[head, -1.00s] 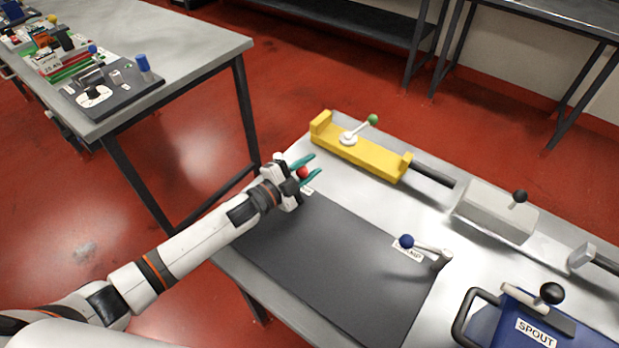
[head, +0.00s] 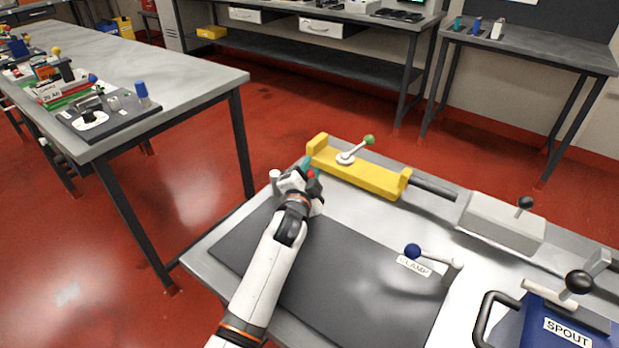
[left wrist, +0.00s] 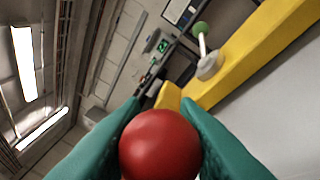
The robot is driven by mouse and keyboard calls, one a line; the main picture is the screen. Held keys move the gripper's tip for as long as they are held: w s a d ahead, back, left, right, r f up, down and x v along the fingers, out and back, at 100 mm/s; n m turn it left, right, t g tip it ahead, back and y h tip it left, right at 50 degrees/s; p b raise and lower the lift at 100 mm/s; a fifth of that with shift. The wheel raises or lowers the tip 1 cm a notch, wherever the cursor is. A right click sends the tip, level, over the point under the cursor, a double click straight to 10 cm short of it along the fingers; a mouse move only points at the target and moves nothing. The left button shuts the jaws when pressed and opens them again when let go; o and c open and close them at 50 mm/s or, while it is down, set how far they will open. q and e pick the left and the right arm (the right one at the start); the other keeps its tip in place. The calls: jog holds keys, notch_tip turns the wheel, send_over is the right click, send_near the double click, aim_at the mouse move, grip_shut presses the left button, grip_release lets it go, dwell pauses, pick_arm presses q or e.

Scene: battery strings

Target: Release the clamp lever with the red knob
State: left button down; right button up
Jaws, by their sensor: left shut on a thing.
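The red knob (left wrist: 160,145) sits between the teal fingers of my left gripper (left wrist: 161,130) in the left wrist view. In the head view the red knob (head: 312,173) shows only in part, near the left end of the yellow fixture. My left gripper (head: 308,169) is shut on it there, with the arm coming up from below. A white post (head: 275,176) stands just left of the gripper. The lever's arm is hidden behind my gripper. My right gripper is not in view.
The yellow fixture (head: 360,180) with a green-knobbed lever (head: 368,141) is close behind. A blue SPOUT unit (head: 530,335) is at front right. Another table (head: 190,70) stands left.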

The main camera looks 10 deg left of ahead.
pick_arm(q)
jog(key=shift+w+r, duration=0.1)
jog(key=shift+r, duration=0.1)
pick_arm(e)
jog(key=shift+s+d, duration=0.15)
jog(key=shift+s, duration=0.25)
pick_arm(q)
jog(key=c, duration=1.5)
grip_release()
jog(key=o, duration=0.4)
jog(key=shift+w+f, duration=0.1)
jog(key=shift+f, duration=0.05)
jog(key=s, duration=0.8)
jog(key=s+a, duration=0.1)
jog(key=s, duration=0.3)
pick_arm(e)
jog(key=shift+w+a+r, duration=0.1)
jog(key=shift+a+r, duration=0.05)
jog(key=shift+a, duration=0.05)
